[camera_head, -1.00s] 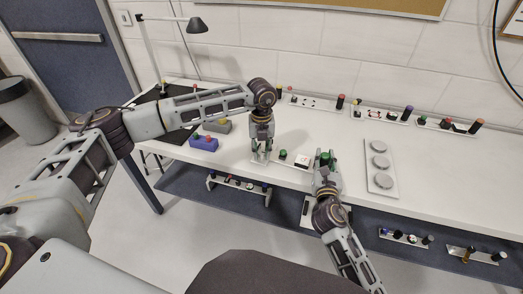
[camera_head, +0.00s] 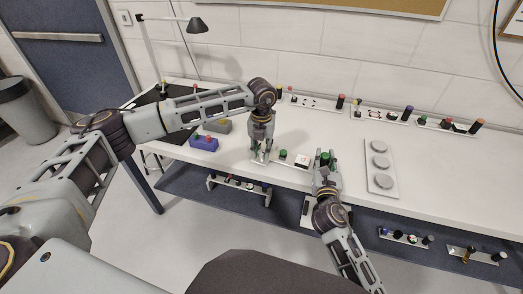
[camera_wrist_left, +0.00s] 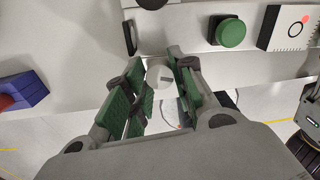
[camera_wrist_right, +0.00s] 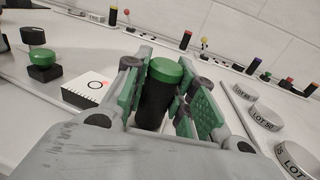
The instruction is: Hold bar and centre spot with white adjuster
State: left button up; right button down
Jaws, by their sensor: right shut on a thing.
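A pale bar (camera_wrist_left: 180,25) lies near the table's front edge. In the left wrist view a small red dot (camera_wrist_left: 306,19) shows at the upper right of the ring (camera_wrist_left: 296,29). My right gripper (camera_wrist_right: 163,92) is shut on an upright black post with a green cap (camera_wrist_right: 166,70), right of the block. My left gripper (camera_wrist_left: 160,80) is open at the bar's left end. The white slotted adjuster (camera_wrist_left: 160,74) shows between its fingers; contact is unclear.
A blue box with a red button (camera_head: 204,143) stands left of my left gripper. A tray of grey discs (camera_head: 381,184) lies on the right. Several other fixtures (camera_head: 380,115) line the wall, and more (camera_head: 240,184) sit on the lower shelf.

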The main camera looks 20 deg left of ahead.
aim_at(262, 152)
pick_arm(q)
jog(key=o, duration=0.4)
jog(key=shift+r, duration=0.15)
notch_tip(262, 152, up, 12)
dwell(0.8)
